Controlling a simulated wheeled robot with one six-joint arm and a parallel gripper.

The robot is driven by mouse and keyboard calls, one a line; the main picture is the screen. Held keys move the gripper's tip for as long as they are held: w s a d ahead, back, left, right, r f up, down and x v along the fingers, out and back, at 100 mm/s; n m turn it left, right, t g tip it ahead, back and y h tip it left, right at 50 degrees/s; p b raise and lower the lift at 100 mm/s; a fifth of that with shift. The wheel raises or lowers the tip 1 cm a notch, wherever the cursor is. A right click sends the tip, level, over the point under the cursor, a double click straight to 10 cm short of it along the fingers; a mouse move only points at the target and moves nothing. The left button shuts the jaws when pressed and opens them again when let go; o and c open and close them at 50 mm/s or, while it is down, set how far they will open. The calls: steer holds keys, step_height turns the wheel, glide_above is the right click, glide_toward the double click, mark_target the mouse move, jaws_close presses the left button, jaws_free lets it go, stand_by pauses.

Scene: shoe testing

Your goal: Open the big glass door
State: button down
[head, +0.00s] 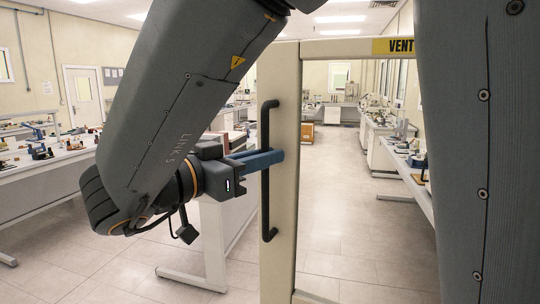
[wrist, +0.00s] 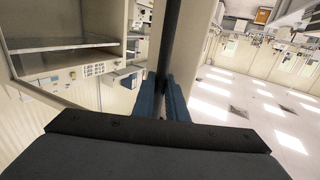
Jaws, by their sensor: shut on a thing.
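The big glass door (head: 284,215) stands upright in the head view, with a cream frame, clear glass and a yellow "VENT" label at its top. A long black vertical bar handle (head: 269,205) is on its left stile. My gripper (head: 274,158) reaches it from the left, its blue fingers shut around the middle of the bar. In the wrist view, the blue fingers (wrist: 166,96) close on the dark handle (wrist: 169,38) beside the cream door frame (wrist: 197,42). My arm hides part of the door's right side; I cannot tell how far the door stands open.
In the wrist view, a pale cabinet with a shelf (wrist: 65,44) is at left. In the head view, a lab bench (head: 45,172) with small items stands at left, and more benches stand beyond the glass. Tiled floor (head: 125,265) is open between them.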

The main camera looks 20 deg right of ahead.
steer(key=c, duration=1.8)
jaws_free()
steer(key=shift+d, duration=0.1)
steer(key=shift+o, duration=0.2)
steer(key=b+v, duration=0.3)
steer(key=v, duration=0.5)
